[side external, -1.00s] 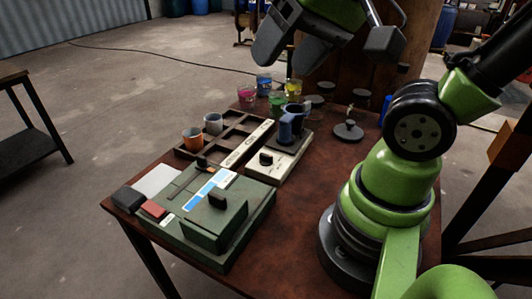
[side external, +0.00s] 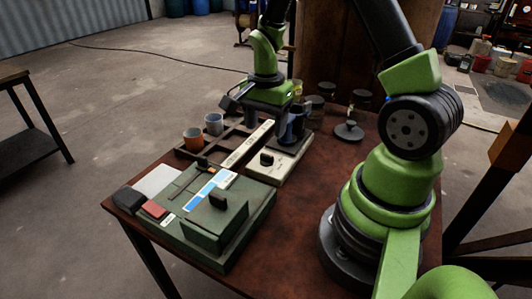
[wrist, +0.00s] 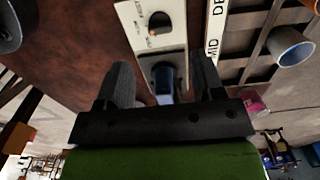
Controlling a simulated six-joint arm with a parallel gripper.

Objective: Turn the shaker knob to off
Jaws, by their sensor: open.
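The cream unit (side external: 281,164) on the table carries a black knob (side external: 267,158) and a dark blue cup (side external: 296,125) at its far end. In the wrist view the knob (wrist: 160,23) stands on the cream panel (wrist: 133,18), with a small orange mark beside it. The blue cup (wrist: 163,82) lies between my fingers in that view. My gripper (wrist: 160,60) is open and not touching the knob. In the side view it (side external: 272,106) hangs near the cup, beyond the knob; fingertip contact with the cup cannot be told. No knob lettering is readable.
A green box (side external: 215,222) with its own black knob (side external: 218,199) stands in front. A lettered strip (side external: 246,146) and a compartment tray (side external: 186,152) with an orange cup (side external: 193,138) and grey cup (side external: 214,123) lie left.

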